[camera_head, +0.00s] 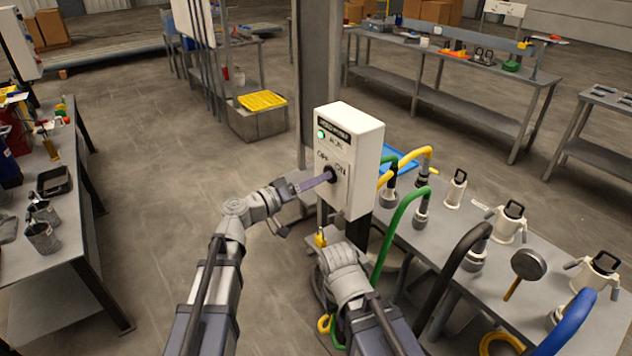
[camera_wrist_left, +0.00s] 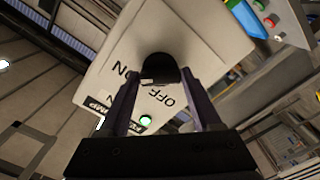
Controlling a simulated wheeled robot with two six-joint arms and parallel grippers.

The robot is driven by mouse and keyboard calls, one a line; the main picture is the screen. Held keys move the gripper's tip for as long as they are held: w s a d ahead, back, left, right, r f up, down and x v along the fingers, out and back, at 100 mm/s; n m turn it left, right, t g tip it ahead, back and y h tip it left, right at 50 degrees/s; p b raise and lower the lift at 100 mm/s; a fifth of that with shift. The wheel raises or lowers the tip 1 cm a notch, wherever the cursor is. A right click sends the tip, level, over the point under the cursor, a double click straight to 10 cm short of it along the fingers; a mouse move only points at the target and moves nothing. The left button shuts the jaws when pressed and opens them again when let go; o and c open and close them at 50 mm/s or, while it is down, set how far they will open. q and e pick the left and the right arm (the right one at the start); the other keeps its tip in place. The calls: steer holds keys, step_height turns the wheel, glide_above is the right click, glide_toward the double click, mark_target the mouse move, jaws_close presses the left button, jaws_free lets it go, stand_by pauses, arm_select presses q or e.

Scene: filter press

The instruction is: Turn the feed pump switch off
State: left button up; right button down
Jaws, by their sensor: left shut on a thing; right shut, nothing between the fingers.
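The feed pump switch box (camera_head: 362,150) is a pale box on a post, with a dark label and a green lamp (camera_head: 321,134) that is lit. Its black knob (camera_wrist_left: 160,68) sits below the OFF and ON lettering. My left gripper (camera_head: 322,178) is at the knob. In the left wrist view its two fingers (camera_wrist_left: 158,84) stand on either side of the knob, shut on it. A small pale mark shows on the knob, but I cannot tell its setting. My right arm's wrist (camera_head: 345,275) is below the box, and its fingers are mostly hidden.
The bench right of the box carries yellow, green, black and blue hoses (camera_head: 398,225), several pale couplings (camera_head: 508,222) and a round-headed tool (camera_head: 528,264). Another bench (camera_head: 50,285) stands at left; the floor between is clear.

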arm_select(q)
steer(key=c, duration=0.5)
steer(key=shift+o, duration=0.2)
steer(key=shift+n, duration=0.3)
steer(key=n, duration=1.7)
steer(key=shift+r, duration=0.15)
steer(key=shift+n, duration=0.3)
steer(key=o, duration=1.4)
